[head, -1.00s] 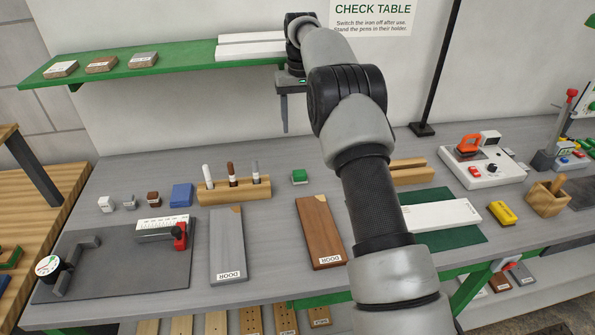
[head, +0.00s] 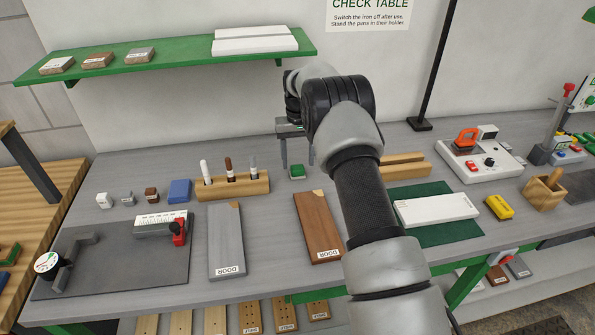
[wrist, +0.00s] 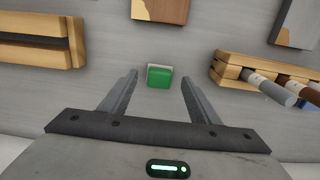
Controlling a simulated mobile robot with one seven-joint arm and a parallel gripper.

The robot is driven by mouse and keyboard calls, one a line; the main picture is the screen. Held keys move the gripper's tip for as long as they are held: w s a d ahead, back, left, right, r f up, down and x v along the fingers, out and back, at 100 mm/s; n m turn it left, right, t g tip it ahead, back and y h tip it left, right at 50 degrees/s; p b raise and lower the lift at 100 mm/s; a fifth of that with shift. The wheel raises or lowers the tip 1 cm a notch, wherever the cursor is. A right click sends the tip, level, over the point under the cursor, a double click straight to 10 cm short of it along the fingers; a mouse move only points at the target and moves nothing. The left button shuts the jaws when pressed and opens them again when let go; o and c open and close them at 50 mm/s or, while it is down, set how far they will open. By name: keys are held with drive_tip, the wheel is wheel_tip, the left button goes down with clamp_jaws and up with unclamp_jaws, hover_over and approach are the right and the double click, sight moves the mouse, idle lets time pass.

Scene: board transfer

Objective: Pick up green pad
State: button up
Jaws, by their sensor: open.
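The green pad (head: 297,171) is a small block with a green top and a pale edge, lying on the grey table right of the pen holder. It also shows in the wrist view (wrist: 159,77), ahead of and between the two fingers. My gripper (head: 297,162) is open and empty, pointing down above the pad. In the wrist view my gripper (wrist: 159,85) has its fingers spread wide on either side of the pad's line, apart from it. The exact height above the pad is hard to tell.
The wooden pen holder (head: 254,187) with three pens stands left of the pad. A brown door board (head: 318,228) lies in front of it. A slotted wooden block (head: 404,171) is to the right. A green shelf (head: 180,63) hangs on the wall above.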

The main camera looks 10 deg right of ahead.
drive_tip(key=shift+f, duration=1.3)
drive_tip(key=c, duration=1.1)
drive_tip(key=shift+c, duration=0.2)
drive_tip(key=shift+r, duration=0.1)
drive_tip(key=shift+r+p, duration=0.35)
drive_tip(key=shift+r, duration=0.2)
wheel_tip(320, 180, up, 3)
drive_tip(key=shift+f+p, duration=0.2)
drive_tip(key=shift+p, duration=0.3)
drive_tip(key=s+b, duration=1.5)
drive_tip(key=s, duration=2.9)
drive_tip(key=shift+s, duration=0.4)
